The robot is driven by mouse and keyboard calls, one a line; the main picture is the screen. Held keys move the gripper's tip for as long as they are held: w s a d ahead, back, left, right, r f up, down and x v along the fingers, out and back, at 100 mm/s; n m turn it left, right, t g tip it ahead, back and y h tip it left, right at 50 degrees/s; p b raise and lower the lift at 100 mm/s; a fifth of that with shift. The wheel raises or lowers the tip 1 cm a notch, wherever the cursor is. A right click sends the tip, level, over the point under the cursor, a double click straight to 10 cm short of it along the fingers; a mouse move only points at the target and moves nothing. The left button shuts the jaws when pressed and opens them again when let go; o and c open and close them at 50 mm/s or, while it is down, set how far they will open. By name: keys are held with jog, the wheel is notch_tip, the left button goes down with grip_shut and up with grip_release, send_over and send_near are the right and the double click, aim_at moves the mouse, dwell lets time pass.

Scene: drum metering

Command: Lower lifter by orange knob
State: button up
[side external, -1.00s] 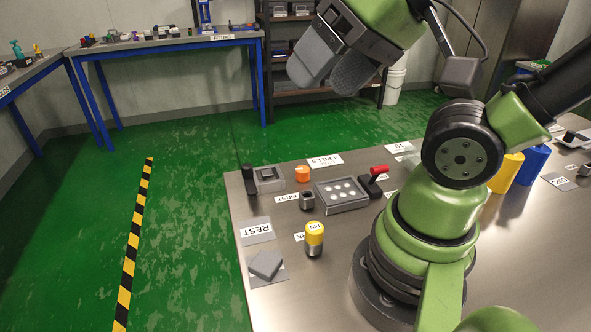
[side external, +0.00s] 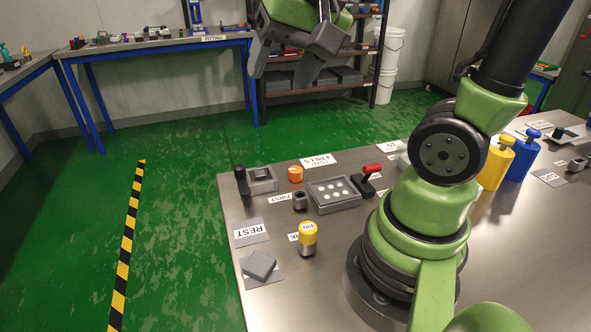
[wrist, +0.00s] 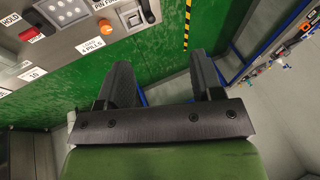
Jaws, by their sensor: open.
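The orange knob (side external: 295,174) is a short orange cylinder on the steel table, between the grey block with a black lever and the pill tray. It also shows near the top of the wrist view (wrist: 105,27). I cannot tell which part is the lifter. My gripper (side external: 290,58) is open and empty, high above and beyond the table's far edge, well apart from the knob. In the wrist view its two dark fingers (wrist: 160,68) are spread over the green floor, with nothing between them.
A grey tray with white pills (side external: 334,192) and a red-handled lever (side external: 368,176) stand right of the knob. The grey block (side external: 262,181) is left. A yellow-topped pin (side external: 307,238) stands in front. Yellow (side external: 495,165) and blue (side external: 523,157) containers stand at right.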

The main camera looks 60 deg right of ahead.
jog(key=w+d+f+m+g, duration=0.3)
jog(key=w+d+f+m, duration=0.25)
jog(key=d+f, duration=0.2)
jog(key=m+g, duration=0.2)
jog(key=m, duration=0.4)
send_over(296, 169)
jog(key=shift+n, duration=0.25)
notch_tip(296, 169, down, 12)
jog(key=shift+f, duration=0.1)
notch_tip(296, 169, down, 10)
jog(key=shift+r, duration=0.15)
jog(key=c, duration=0.9)
